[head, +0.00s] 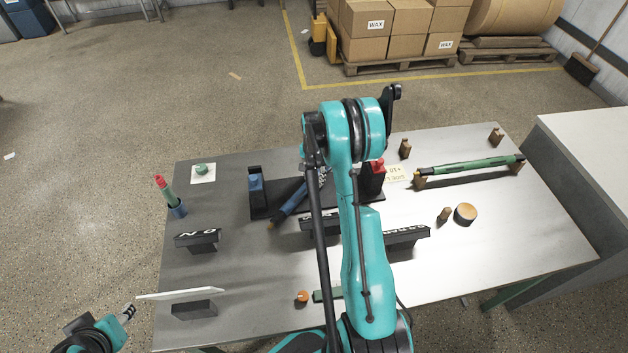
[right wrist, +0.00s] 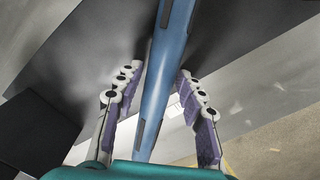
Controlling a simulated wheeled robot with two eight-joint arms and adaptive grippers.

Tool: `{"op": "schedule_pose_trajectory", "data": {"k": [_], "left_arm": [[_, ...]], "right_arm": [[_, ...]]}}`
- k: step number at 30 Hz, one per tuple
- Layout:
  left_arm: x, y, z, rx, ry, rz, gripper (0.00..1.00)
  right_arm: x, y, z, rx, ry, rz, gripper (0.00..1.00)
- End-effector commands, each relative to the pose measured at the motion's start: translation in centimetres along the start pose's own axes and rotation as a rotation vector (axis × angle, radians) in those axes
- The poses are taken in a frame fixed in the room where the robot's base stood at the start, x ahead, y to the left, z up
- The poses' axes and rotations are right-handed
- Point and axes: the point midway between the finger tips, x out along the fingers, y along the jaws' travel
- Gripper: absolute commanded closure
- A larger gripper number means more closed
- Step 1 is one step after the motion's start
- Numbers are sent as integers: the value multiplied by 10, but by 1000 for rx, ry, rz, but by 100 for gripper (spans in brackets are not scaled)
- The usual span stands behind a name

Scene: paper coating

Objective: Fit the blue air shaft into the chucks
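The blue air shaft (head: 289,205) lies slanted in the head view, its lower-left end brownish; its upper part is hidden behind my right arm. The chucks stand on a black base: one with a blue top (head: 256,184) on the left, one with a red top (head: 374,177) on the right. In the right wrist view my right gripper (right wrist: 160,72) has its fingers spread on either side of the blue shaft (right wrist: 163,90), with gaps beside it. My left gripper (head: 127,312) is small at the lower left, off the table; its opening is unclear.
A green shaft (head: 470,167) rests on brown supports at the right. The front right is clear.

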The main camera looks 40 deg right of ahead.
Motion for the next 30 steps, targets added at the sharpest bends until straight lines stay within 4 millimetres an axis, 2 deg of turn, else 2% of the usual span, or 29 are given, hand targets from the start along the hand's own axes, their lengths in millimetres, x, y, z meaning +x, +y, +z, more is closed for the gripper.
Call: {"op": "schedule_pose_trajectory", "data": {"k": [1,3,13,16,30], "left_arm": [[0,0,0,0,0,0,60],[0,0,0,0,0,0,60],[0,0,0,0,0,0,60],[-2,0,-2,0,0,0,60],[-24,0,-17,0,0,0,60]], "right_arm": [[0,0,0,0,0,0,81],[0,0,0,0,0,0,100],[-1,0,0,0,0,0,100],[-7,0,0,0,0,0,100],[-89,0,0,1,0,0,100]]}}
